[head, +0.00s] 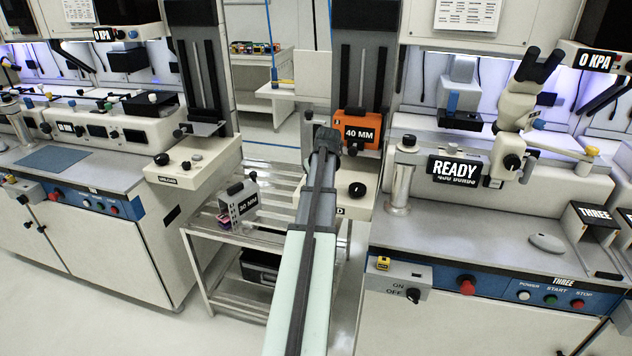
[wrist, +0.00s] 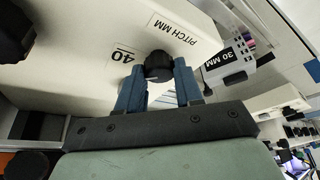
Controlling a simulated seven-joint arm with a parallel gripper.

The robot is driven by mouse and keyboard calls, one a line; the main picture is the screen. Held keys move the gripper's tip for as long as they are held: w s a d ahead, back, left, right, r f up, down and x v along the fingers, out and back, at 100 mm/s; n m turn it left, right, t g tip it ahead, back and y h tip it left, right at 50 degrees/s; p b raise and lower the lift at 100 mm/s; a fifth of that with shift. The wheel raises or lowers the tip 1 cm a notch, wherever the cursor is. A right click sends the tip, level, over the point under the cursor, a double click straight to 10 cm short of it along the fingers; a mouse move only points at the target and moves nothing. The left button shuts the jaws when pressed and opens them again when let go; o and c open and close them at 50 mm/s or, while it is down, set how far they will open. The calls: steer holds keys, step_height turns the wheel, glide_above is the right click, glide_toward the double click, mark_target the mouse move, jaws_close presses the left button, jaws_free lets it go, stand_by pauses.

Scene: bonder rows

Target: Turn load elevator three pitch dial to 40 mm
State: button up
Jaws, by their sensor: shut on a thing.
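The pitch dial (wrist: 158,63) is a small black knob on the side of a cream elevator box (wrist: 75,70). The box carries the labels "PITCH MM" and "40", both turned in the wrist view; the "40" is left of the knob. My gripper (wrist: 158,72) has its two blue fingers on either side of the knob and is shut on it. Which mark the dial points at cannot be made out. In the head view the elevator box (head: 345,207) is partly behind my arm, which hides the dial and fingertips. An orange magazine marked "40 MM" (head: 360,130) is at this elevator.
A grey magazine marked "30 MM" (head: 239,204) stands on the metal rack (head: 215,243) left of my arm. Another elevator box (head: 192,165) is further left. The bonder bench (head: 455,245) marked THREE is on the right. A larger black knob (head: 357,190) sits on the elevator box.

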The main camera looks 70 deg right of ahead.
steer(key=shift+a+m+g, duration=0.1)
steer(key=shift+m+g, duration=0.3)
steer(key=shift+m, duration=0.7)
steer(key=o, duration=1)
steer(key=shift+h, duration=0.3)
steer(key=shift+o, duration=0.2)
steer(key=v, duration=1.3)
steer(key=shift+r, duration=0.35)
steer(key=shift+s, duration=0.1)
